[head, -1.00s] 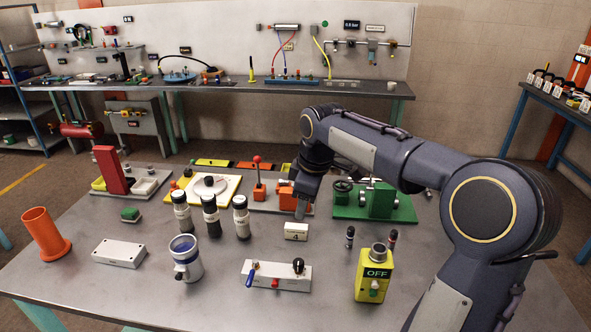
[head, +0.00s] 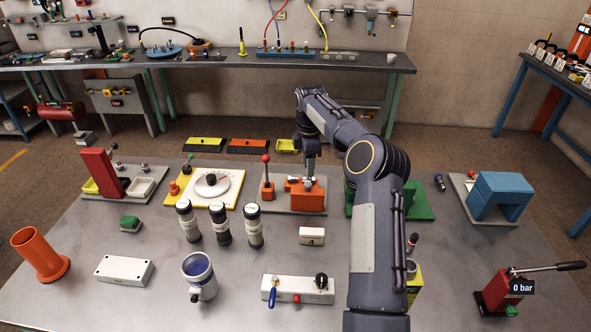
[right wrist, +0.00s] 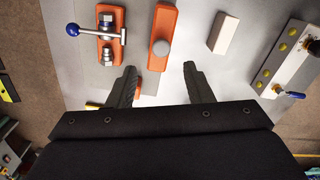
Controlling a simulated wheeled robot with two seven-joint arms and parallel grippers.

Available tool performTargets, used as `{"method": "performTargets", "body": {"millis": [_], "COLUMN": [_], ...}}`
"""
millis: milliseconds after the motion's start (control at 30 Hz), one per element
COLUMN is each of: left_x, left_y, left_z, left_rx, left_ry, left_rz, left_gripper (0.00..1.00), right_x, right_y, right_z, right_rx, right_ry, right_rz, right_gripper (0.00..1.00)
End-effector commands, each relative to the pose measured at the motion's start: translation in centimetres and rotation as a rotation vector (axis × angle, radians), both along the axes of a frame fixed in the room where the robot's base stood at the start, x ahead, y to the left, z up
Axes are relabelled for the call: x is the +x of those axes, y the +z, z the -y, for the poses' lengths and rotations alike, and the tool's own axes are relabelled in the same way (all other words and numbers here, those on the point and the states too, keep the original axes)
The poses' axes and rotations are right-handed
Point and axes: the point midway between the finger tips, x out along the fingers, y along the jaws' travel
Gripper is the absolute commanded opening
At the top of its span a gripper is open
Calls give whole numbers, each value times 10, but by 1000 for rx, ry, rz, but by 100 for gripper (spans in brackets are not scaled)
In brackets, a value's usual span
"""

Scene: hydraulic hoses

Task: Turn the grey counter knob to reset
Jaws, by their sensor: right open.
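A round grey knob (right wrist: 161,47) sits on top of an orange block (right wrist: 164,18) in the right wrist view. It looks like the counter knob. The orange block also shows in the head view (head: 306,200), where the knob is not clear. In the head view my right gripper (head: 309,177) is over the orange unit. My left gripper is out of view.
A blue-ball lever on an orange base (right wrist: 100,35) is close beside. A red-ball lever (head: 266,170) stands left of the gripper. A white valve block (head: 298,289) and several dark-capped bottles (head: 220,224) are nearer. My right arm covers part of a green fixture (head: 418,200).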

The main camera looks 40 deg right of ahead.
Motion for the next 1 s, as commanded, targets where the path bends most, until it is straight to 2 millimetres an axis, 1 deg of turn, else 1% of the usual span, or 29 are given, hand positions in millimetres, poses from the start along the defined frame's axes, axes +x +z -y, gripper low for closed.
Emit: {"method": "performTargets", "body": {"millis": [67,167,400,600,700,900,933,1000], "left_x": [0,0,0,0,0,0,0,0], "left_y": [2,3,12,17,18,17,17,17], "left_z": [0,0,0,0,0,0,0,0], "left_rx": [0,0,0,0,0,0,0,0], "left_ry": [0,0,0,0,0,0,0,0], "left_rz": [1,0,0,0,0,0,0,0], "left_gripper": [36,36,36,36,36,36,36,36], "right_x": [-1,-1,-1,-1,0,0,0,0], "right_y": [-4,-15,-53,-74,-77,-78,-78,-78], "right_z": [1,1,0,1,0,1,1,1], "right_rx": [1,2,3,2,1,0,0,0], "right_ry": [0,0,0,0,0,0,0,0], "right_rz": [-3,-5,-4,-1,0,-1,-1,-1], "right_gripper": [46,46,46,46,46,46,45,36]}}
